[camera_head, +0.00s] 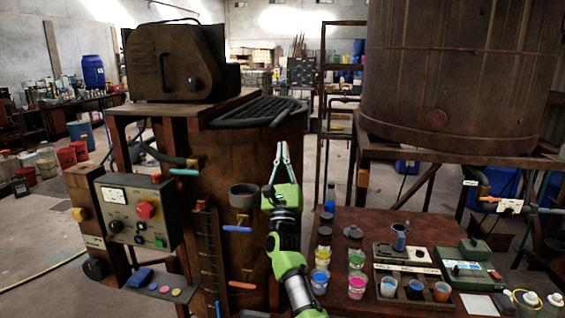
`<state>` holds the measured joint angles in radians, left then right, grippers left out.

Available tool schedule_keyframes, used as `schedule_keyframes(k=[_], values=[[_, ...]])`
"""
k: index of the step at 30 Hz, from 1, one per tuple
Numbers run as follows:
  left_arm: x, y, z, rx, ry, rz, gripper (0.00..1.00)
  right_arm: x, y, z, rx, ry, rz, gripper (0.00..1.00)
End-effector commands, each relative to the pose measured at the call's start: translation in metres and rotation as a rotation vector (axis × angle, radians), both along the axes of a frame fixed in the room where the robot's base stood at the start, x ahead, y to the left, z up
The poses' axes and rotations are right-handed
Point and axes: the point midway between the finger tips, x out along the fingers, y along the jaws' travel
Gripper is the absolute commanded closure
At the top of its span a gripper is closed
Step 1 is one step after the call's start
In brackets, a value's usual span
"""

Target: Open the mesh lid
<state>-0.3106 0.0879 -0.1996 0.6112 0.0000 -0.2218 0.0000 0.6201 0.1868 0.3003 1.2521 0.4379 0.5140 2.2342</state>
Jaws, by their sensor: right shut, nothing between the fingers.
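The mesh lid (258,110) is a dark barred grille lying across the top of a rusty brown vat (205,225). It looks flat and closed. My right gripper (281,147) is green with pale fingers pointing up. Its fingers are together and empty. In the picture it stands in front of the vat's right side, its tips a little below the lid's right edge. I cannot tell how far in front of the vat it is. My left gripper is out of view.
A brown motor housing (176,60) stands left of the lid. A control box (138,212) with a red button is on the left. A table (350,290) with paint cups and instruments is at right. A large tank (460,70) stands behind it.

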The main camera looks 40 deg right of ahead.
Motion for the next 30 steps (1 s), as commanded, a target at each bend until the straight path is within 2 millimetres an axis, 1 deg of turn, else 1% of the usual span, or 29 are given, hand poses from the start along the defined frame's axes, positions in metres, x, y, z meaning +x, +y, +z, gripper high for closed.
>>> schedule_keyframes(k=[1,6,8,12,19,25,30], values=[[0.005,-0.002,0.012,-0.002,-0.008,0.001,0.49,0.001,0.002,0.014,0.001,-0.002,0.001,1.0],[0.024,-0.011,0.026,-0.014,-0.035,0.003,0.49,0.004,0.005,0.031,0.002,0.0,0.001,1.0],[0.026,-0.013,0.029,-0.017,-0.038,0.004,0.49,0.004,0.005,0.034,0.001,0.001,0.001,1.0],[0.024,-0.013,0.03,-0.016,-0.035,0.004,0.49,0.005,0.006,0.037,0.0,0.001,0.001,1.0],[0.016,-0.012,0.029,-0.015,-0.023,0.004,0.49,0.005,0.006,0.037,0.0,0.001,0.001,1.0],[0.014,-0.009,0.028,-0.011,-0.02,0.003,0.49,0.006,0.006,0.038,-0.004,0.004,0.0,1.0],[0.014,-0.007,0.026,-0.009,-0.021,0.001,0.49,0.013,0.005,0.046,-0.029,0.03,0.0,1.0]])
